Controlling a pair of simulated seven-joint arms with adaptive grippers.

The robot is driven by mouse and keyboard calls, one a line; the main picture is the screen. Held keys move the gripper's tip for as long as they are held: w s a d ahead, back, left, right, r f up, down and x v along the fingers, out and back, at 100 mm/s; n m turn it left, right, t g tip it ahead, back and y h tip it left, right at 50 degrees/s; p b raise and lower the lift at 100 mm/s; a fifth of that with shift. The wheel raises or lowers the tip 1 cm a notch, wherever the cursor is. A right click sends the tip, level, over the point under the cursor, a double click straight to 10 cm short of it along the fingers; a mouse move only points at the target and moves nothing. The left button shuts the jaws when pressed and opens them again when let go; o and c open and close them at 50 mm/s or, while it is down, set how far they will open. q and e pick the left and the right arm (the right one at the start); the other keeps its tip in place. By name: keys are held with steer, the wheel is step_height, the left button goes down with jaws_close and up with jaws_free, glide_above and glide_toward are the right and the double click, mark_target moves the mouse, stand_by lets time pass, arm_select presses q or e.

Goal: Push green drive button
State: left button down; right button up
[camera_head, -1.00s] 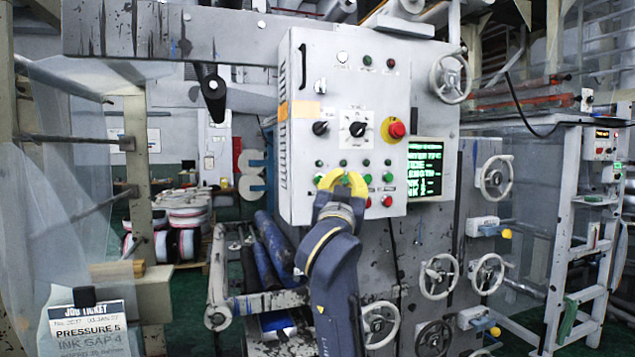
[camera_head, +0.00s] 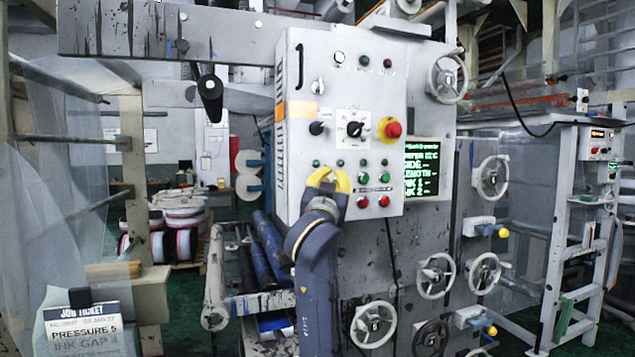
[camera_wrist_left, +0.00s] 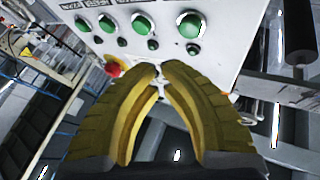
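The control panel (camera_head: 345,110) is a pale grey box. Its green buttons (camera_head: 362,178) sit in a row on its lower half, with red buttons (camera_head: 384,201) below. The left part of this row is hidden behind my left gripper (camera_head: 332,175). In the left wrist view, several green buttons (camera_wrist_left: 144,23) show beyond the yellow fingers; I cannot read which is the drive one. The left gripper (camera_wrist_left: 159,70) looks shut and empty, its tips almost meeting, in front of the panel's lower left. Contact with the panel cannot be told. My right gripper is not in view.
A red emergency knob (camera_head: 392,130) and black selector knobs (camera_head: 355,129) sit above the buttons. A screen (camera_head: 422,168) is right of the panel. Handwheels (camera_head: 437,275) stand out from the machine below right. Blue rollers (camera_head: 270,250) lie to the left.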

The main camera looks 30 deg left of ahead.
arm_select(q)
steer(key=shift+w+a, duration=0.85)
steer(key=shift+a, duration=0.3)
steer(key=c, duration=2.1)
jaws_free()
jaws_close()
steer(key=shift+w+a, duration=0.15)
steer(key=shift+a, duration=0.05)
steer(key=shift+w+a, duration=0.15)
steer(key=shift+a, duration=0.05)
